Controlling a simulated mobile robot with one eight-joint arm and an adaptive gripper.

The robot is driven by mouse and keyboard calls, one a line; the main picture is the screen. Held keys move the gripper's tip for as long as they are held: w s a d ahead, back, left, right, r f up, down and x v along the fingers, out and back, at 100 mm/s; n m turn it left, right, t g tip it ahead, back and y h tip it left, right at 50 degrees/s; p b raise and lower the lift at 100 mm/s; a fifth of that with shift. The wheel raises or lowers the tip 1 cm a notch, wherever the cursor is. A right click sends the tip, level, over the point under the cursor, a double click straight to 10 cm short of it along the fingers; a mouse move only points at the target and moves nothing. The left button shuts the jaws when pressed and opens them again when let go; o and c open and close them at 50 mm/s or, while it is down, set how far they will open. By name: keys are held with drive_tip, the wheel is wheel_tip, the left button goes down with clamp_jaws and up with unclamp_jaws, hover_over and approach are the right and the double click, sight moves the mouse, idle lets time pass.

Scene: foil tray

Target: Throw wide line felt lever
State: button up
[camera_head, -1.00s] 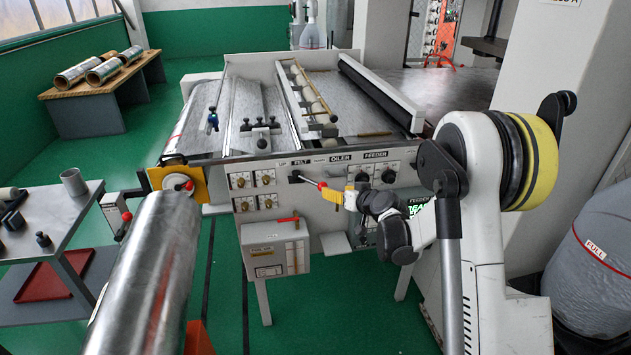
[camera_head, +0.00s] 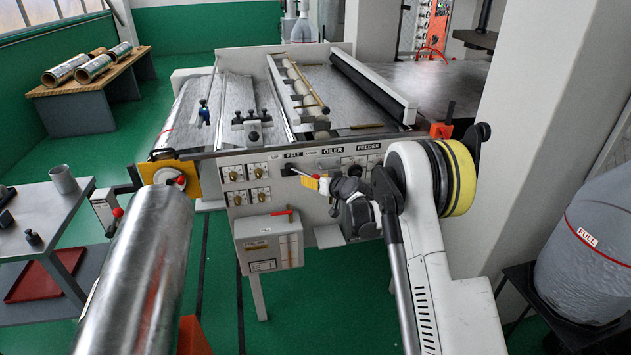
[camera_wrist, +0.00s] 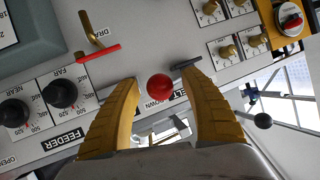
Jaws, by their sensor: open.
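The felt lever (camera_head: 299,172) sticks out from the front panel under the FELT label, a thin rod sloping down to the right. Its red ball knob (camera_wrist: 159,88) sits between my fingers in the wrist view. My gripper (camera_head: 318,182) has yellow fingers at the lever's outer end. In the wrist view my gripper (camera_wrist: 160,75) is open, one finger on each side of the knob, with visible gaps. The knob hides part of the FELT and DOWN lettering. I cannot tell whether anything touches the lever.
The machine panel (camera_head: 225,205) carries several brass knobs at left and black FEEDER dials (camera_wrist: 62,93). A box with a red handle (camera_head: 268,240) hangs below. A large metal roller (camera_head: 145,270) stands at front left. A FULL bag (camera_head: 590,255) is at right.

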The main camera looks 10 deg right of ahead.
drive_tip(key=shift+c, duration=0.2)
clamp_jaws()
drive_tip(key=shift+a, duration=0.1)
